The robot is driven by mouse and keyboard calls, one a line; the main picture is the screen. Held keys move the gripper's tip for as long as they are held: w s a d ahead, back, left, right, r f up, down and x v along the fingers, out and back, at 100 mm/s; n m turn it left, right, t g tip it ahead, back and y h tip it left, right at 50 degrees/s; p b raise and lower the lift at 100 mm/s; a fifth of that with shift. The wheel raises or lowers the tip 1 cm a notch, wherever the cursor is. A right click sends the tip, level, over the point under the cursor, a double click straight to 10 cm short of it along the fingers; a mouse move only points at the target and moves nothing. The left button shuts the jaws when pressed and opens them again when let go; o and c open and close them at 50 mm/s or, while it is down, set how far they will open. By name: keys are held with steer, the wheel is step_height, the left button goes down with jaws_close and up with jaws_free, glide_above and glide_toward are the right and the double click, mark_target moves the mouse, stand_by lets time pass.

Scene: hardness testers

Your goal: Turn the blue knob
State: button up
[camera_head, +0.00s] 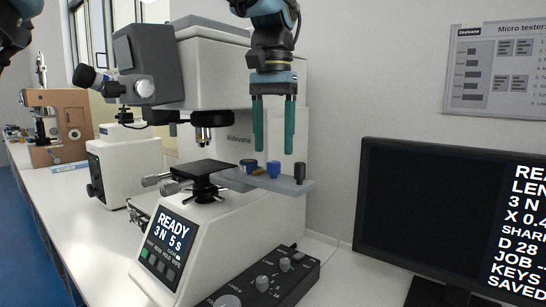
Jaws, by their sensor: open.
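A small blue knob (273,169) stands on a grey shelf (228,182) at the front of the white hardness tester (190,235). My gripper (274,151) points straight down with two teal fingers, open and empty. Its fingertips appear just above the blue knob, one to each side of it in the picture. I cannot tell from this one view how far apart in depth they are. A dark knob (300,173) stands to the right of the blue one. A short dark blue piece (248,163) and a yellowish piece (255,171) lie to its left.
The tester's black stage (205,169) and objective (210,119) are left of the shelf. A monitor (435,200) stands at right. More instruments line the white bench at left.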

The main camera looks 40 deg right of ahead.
mark_target(273, 162)
steer(key=shift+f, duration=1.85)
jaws_close()
